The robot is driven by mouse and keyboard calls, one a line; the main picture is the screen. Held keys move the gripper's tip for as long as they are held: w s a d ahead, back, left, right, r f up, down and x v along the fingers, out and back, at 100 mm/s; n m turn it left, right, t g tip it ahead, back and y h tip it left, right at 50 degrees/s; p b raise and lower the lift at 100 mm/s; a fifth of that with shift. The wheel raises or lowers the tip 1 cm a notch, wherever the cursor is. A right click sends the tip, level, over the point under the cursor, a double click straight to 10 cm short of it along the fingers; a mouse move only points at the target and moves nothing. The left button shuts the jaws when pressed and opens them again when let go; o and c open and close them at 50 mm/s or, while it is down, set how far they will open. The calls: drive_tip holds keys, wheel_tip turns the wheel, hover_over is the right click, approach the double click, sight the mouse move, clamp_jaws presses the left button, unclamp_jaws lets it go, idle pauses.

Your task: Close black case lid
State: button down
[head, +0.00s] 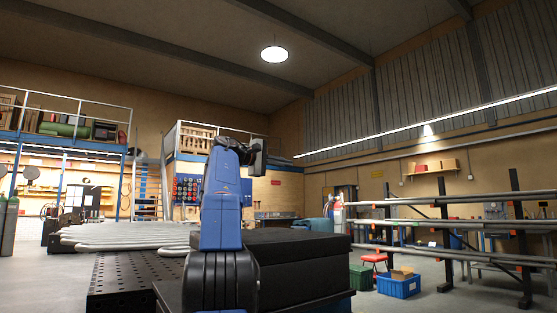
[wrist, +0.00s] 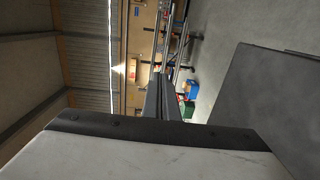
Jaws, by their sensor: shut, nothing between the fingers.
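The black case (head: 300,262) is a dark, flat-topped block just right of my blue arm in the head view. My arm hides its left part. Its top looks level, but I cannot tell whether the lid is fully down. In the wrist view a dark flat surface (wrist: 262,100), which looks like the case, fills the right side. My gripper (head: 260,157) is at the top of the arm, raised above the case and apart from it. Its narrow dark fingers (wrist: 158,92) are together and empty in the wrist view.
A black perforated table (head: 125,278) carries pale serpentine coils (head: 125,235) left of my arm. A pipe rack (head: 450,225) stands at the right. A blue crate (head: 398,286) and a green crate (head: 361,277) sit on the floor. The air above the case is clear.

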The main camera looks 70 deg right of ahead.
drive_tip(key=s+d+f+t+y, duration=0.1)
drive_tip(key=s+d+f+y, duration=0.1)
drive_tip(key=d+f, duration=0.3)
drive_tip(key=s+d+f+t+y, duration=0.2)
drive_tip(key=s+d+f, duration=0.2)
drive_tip(key=f, duration=0.6)
drive_tip(key=s+d+f+t+y, duration=0.1)
drive_tip(key=s+d+f+y, duration=0.2)
drive_tip(key=d+f, duration=0.2)
drive_tip(key=shift+d+f, duration=0.2)
drive_tip(key=shift+f, duration=0.7)
drive_tip(key=shift+d+f, duration=0.15)
drive_tip(key=shift+f, duration=0.75)
drive_tip(key=shift+d+f+t+y, duration=0.15)
drive_tip(key=shift+f+t+y, duration=0.15)
drive_tip(key=shift+f, duration=0.8)
drive_tip(key=shift+r+v, duration=0.2)
drive_tip(key=shift+v, duration=2.65)
drive_tip(key=shift+a+r, duration=0.15)
drive_tip(key=shift+a, duration=0.05)
drive_tip(key=shift+w+a, duration=0.95)
drive_tip(key=shift+a, duration=0.7)
drive_tip(key=shift+w+a, duration=1)
drive_tip(key=shift+a, duration=0.65)
drive_tip(key=shift+w+a, duration=0.95)
drive_tip(key=shift+a, duration=0.65)
